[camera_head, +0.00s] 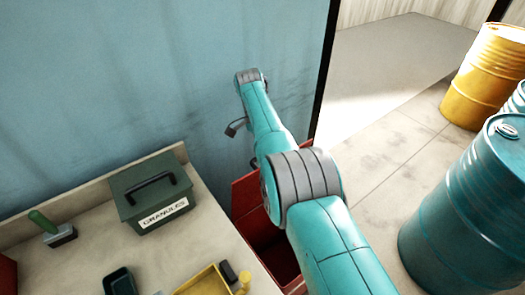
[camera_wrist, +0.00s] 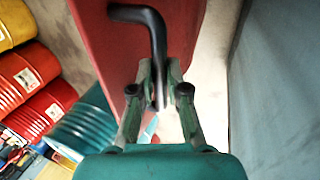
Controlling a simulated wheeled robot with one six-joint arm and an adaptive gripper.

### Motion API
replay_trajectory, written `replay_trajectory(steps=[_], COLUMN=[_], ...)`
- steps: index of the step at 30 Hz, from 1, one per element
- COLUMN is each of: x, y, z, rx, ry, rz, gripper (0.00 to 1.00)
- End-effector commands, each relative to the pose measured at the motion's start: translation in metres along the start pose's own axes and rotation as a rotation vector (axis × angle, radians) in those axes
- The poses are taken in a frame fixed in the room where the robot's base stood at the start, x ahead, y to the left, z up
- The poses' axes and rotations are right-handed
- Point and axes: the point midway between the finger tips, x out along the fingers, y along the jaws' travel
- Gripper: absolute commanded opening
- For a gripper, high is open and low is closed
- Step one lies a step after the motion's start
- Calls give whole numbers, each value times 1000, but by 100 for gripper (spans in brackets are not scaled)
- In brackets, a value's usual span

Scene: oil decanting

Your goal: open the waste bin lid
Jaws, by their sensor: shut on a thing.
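The red waste bin (camera_head: 288,273) stands beside the workbench in the head view, partly hidden behind my arm. Its dark inside shows, and a red panel (camera_head: 244,196) that looks like the lid is raised at its far side. In the wrist view the red lid (camera_wrist: 120,45) fills the upper middle, with a bent black handle (camera_wrist: 150,18) on it. My gripper (camera_wrist: 160,100) is shut on the lid handle, whose lower end runs down between the fingers. The fingers cannot be made out clearly in the head view.
The workbench (camera_head: 85,262) at left carries a green granules box (camera_head: 152,192), a green-handled brush (camera_head: 52,229) and a yellow tray (camera_head: 205,282). A blue wall (camera_head: 150,80) stands close behind. Blue (camera_head: 465,215) and yellow (camera_head: 488,75) drums stand at right, with clear floor between.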

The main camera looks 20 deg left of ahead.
Motion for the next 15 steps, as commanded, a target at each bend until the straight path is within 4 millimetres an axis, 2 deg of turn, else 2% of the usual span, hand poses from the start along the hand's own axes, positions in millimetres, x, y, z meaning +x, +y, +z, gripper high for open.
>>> replay_trajectory(steps=[1, 11, 12, 15], x=[8, 8, 8, 6], y=[-1, 0, 0, 0], z=[5, 5, 5, 4], rx=[-6, -6, -6, -5], ry=[-8, -8, -8, -6], rz=[10, 10, 10, 9], gripper=[0, 0, 19, 40])
